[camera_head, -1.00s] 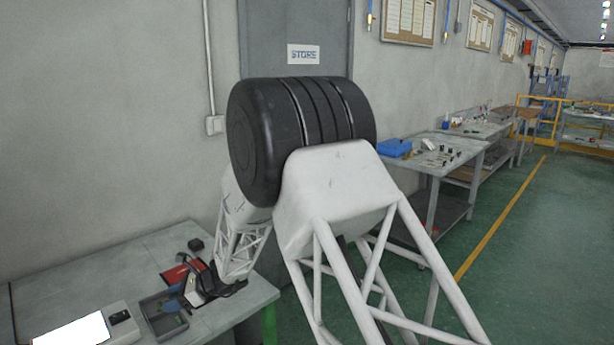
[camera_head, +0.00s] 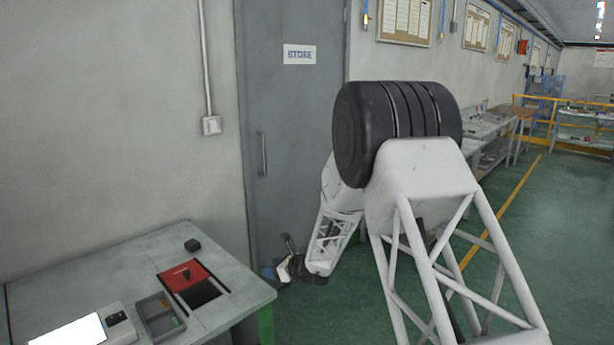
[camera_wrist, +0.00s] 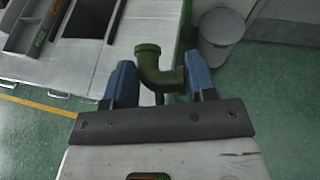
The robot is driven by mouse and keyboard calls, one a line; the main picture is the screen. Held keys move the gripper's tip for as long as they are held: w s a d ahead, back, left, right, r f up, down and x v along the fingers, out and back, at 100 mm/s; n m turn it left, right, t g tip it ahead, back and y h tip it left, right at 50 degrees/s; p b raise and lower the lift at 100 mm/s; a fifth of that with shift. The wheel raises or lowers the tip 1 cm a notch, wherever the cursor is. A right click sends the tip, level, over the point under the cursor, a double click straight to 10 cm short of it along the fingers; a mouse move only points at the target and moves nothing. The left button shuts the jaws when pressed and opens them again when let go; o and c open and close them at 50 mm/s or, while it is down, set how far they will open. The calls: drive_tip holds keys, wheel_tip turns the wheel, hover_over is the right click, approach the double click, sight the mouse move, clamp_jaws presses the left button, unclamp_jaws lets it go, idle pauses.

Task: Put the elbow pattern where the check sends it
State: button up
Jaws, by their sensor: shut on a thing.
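The elbow pattern (camera_wrist: 150,66) is a dull green bent pipe with flanged ends. My gripper (camera_wrist: 160,80) is shut on it, with a blue finger on each side in the wrist view. In the head view my gripper (camera_head: 284,268) is beyond the right edge of the table, in front of the grey door; the elbow cannot be made out there. On the table, a red board (camera_head: 185,276) has a black square area at its front. A grey divided tray (camera_head: 151,325) beside it holds small green and yellowish things. A grey round bin (camera_wrist: 213,50) stands on the floor in the wrist view.
The grey table (camera_head: 130,265) also bears a lit white panel (camera_head: 70,332), a small device (camera_head: 118,319) and a small black block (camera_head: 192,245). A grey door marked STORE (camera_head: 290,120) is behind my arm. Green floor (camera_head: 515,245) is open at right.

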drive_tip(key=w+d+f+m+t+h, duration=0.1)
drive_tip(key=d+m+t+h, duration=0.1)
drive_tip(key=d, duration=1)
drive_tip(key=w+d+f+m+t+h, duration=0.2)
drive_tip(key=d+m+h, duration=0.1)
drive_tip(key=d, duration=0.9)
drive_tip(key=w+d+f+m+t+h, duration=0.1)
drive_tip(key=d+m+t+h, duration=0.1)
drive_tip(key=d, duration=1)
drive_tip(key=shift+w+d+f+m+h, duration=0.25)
drive_tip(key=shift+w+m+h, duration=0.15)
drive_tip(key=shift+m, duration=0.4)
drive_tip(key=shift+a, duration=0.2)
